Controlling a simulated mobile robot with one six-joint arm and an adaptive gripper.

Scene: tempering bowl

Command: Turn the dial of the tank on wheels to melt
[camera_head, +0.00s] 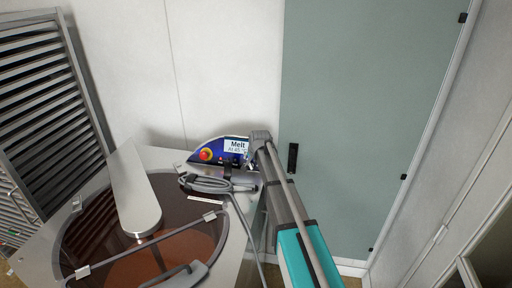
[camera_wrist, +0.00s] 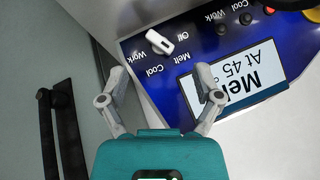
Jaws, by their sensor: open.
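The dial (camera_wrist: 161,42) is a white elongated knob on the blue control panel (camera_wrist: 135,42) in the wrist view. Labels Oil, Melt, Cool and Work surround it. Its lower right end points toward Melt. The display (camera_head: 236,146) reads "Melt" and "At 45"; it shows upside down in the wrist view (camera_wrist: 255,72). The panel stands on the tank (camera_head: 150,158) at its back right corner. My gripper (camera_wrist: 160,78) is open and empty, its fingers apart and short of the dial, with no visible contact. In the head view my arm's end hides the panel's right side.
A red emergency button (camera_head: 205,154) sits left of the display. Dark and coloured buttons (camera_wrist: 246,18) line the panel. A grey-green door (camera_head: 350,90) with a dark handle (camera_head: 293,158) stands close on the right.

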